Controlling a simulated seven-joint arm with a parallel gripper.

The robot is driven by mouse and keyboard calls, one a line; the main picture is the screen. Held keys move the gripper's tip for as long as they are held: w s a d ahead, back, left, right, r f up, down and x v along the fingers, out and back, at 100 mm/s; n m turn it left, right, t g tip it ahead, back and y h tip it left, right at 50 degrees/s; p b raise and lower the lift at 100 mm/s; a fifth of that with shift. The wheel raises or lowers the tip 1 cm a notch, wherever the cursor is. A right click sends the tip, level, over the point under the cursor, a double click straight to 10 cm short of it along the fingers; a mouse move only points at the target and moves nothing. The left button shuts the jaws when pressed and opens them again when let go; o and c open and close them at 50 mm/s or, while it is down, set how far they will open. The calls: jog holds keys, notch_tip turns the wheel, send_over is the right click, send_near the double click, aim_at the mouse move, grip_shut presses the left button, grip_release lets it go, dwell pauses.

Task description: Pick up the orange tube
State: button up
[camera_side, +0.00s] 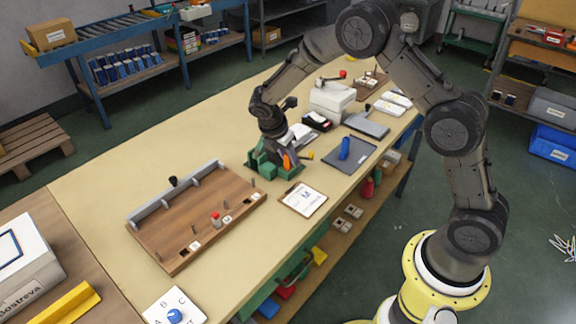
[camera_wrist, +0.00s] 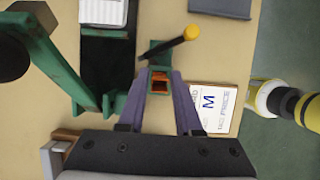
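The orange tube (camera_side: 286,161) shows at the green stand (camera_side: 262,165) in the side view, partly hidden by my gripper. In the wrist view the orange tube (camera_wrist: 160,83) shows as a small orange square opening with a dark middle and green around its edge. The purple fingers of my gripper (camera_wrist: 161,90) reach down on both sides of it, very close to it. I cannot tell whether they touch or press it. My gripper (camera_side: 284,152) is low at the green stand in the side view.
A yellow-tipped dark lever (camera_wrist: 191,33) sticks up just beyond the fingertips. A green arm (camera_wrist: 60,65) stands at the left of the wrist view. A card marked M (camera_side: 303,199), a blue roll (camera_side: 344,148) and a wooden board (camera_side: 190,225) lie around the stand.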

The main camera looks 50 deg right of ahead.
grip_shut()
